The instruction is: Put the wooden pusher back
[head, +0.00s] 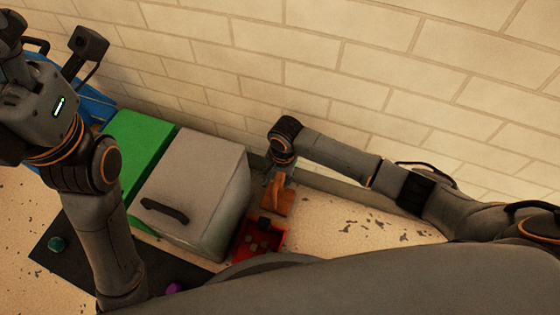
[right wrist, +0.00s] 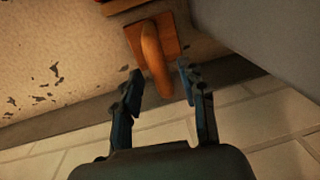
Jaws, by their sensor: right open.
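The wooden pusher (head: 278,196) is an orange-brown block with a raised handle. It stands against the foot of the wall, right of the grey box. My right gripper (head: 284,168) is just above it at its wall side. In the right wrist view the pusher (right wrist: 152,58) has its handle pointing toward the space between the two open fingers (right wrist: 159,88). The fingers are apart, and I see no grip on the handle. My left arm is raised at the left; its gripper end is cut off at the top left corner, so its fingers cannot be made out.
A red tray (head: 279,238) with dark pieces lies in front of the pusher. The grey lidded box (head: 195,180) stands close at its left, with a green box (head: 140,140) and a blue one (head: 95,103) beyond. A dark mat (head: 75,262) lies front left. The surface right is clear.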

